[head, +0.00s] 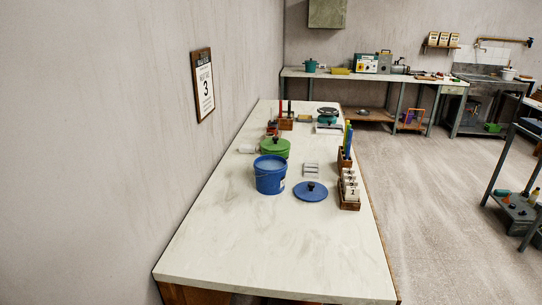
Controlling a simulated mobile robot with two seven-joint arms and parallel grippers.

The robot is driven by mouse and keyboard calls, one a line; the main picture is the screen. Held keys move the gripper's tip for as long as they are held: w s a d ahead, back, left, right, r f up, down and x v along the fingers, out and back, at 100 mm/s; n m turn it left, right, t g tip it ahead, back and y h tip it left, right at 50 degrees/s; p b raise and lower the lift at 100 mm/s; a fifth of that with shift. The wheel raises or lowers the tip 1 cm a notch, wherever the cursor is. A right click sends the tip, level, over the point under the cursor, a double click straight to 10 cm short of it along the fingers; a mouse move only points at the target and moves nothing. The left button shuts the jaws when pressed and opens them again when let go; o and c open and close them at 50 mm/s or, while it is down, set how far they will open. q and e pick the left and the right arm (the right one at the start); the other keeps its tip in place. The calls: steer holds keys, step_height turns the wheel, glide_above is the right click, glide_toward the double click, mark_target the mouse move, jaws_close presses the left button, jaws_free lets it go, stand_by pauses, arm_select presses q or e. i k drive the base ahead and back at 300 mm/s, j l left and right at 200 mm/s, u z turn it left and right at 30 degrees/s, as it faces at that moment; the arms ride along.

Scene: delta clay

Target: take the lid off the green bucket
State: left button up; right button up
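The green bucket (274,153) stands on the long pale table, behind and slightly right of a blue bucket. Its green lid (274,143), with a dark knob on top, sits on it. The blue bucket in front hides part of its lower side. Neither of my grippers shows in the head view.
The open blue bucket (270,176) stands close in front of the green one. A blue lid (310,191) lies flat to its right. A wooden card rack (349,204) stands at the table's right edge. A white cylinder (247,149) is left of the green bucket. The near tabletop (260,248) is clear.

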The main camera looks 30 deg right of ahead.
mark_target(276, 143)
steer(key=k+l+u, duration=0.3)
steer(key=l+u, duration=0.15)
steer(key=k+l+u, duration=0.4)
steer(key=l, duration=0.15)
steer(key=k+l+u, duration=0.15)
steer(key=u, duration=0.2)
steer(key=k+l+u, duration=0.15)
steer(key=u, duration=0.25)
steer(key=k+l+u, duration=0.1)
steer(key=u, duration=0.25)
steer(key=k+l+u, duration=0.1)
steer(key=u, duration=0.3)
steer(key=k+u, duration=0.55)
steer(key=u, duration=0.2)
steer(key=k+l+u, duration=0.1)
steer(key=k+u, duration=0.6)
steer(key=u, duration=0.15)
steer(key=k+l, duration=0.15)
steer(key=k, duration=0.7)
steer(key=k+l+z, duration=0.35)
steer(key=k+l, duration=0.25)
steer(key=k, duration=0.05)
